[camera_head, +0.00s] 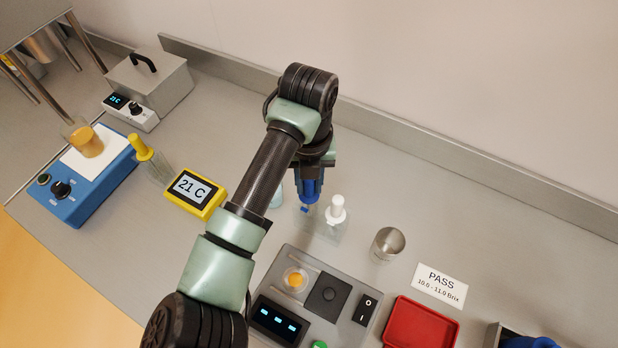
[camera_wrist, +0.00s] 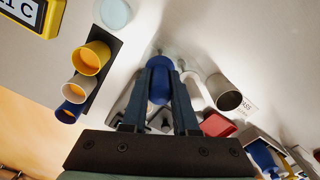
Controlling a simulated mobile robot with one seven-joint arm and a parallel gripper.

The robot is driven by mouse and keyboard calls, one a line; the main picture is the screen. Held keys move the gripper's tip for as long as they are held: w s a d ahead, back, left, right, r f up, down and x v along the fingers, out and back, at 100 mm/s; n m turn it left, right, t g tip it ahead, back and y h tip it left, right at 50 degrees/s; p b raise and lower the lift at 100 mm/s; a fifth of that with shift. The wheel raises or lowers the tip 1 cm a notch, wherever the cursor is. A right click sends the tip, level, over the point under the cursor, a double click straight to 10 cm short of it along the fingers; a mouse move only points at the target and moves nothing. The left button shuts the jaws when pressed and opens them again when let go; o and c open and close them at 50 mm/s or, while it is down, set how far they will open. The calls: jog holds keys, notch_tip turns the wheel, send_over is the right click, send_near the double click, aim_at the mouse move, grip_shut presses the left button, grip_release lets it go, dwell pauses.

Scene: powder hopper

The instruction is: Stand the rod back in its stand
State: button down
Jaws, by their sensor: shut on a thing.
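My gripper (camera_head: 309,199) points down over the bench at the picture's middle. It is shut on a blue handle (camera_wrist: 159,85), which I take to be the rod; its blue end also shows under the jaws in the head view (camera_head: 304,210). The rod's lower part cannot be made out. A clear stand (camera_head: 326,232) lies just below and to the right of the jaws, with a white-capped piece (camera_head: 336,209) upright in it. That white piece shows right beside the jaws in the wrist view (camera_wrist: 191,90). I cannot tell whether the rod touches the stand.
A metal cup (camera_head: 388,243) stands right of the stand. A grey instrument (camera_head: 328,292) and red tray (camera_head: 421,322) lie in front. A yellow thermometer (camera_head: 193,192) is left. The wrist view shows yellow (camera_wrist: 91,57), white (camera_wrist: 79,88) and blue (camera_wrist: 70,111) cups.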

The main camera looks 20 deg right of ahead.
dwell(0.3)
jog(key=shift+f+b, duration=0.8)
jog(key=shift+f, duration=0.4)
grip_release()
notch_tip(320, 180, up, 8)
jog(key=p, duration=0.6)
jog(key=shift+f, duration=0.2)
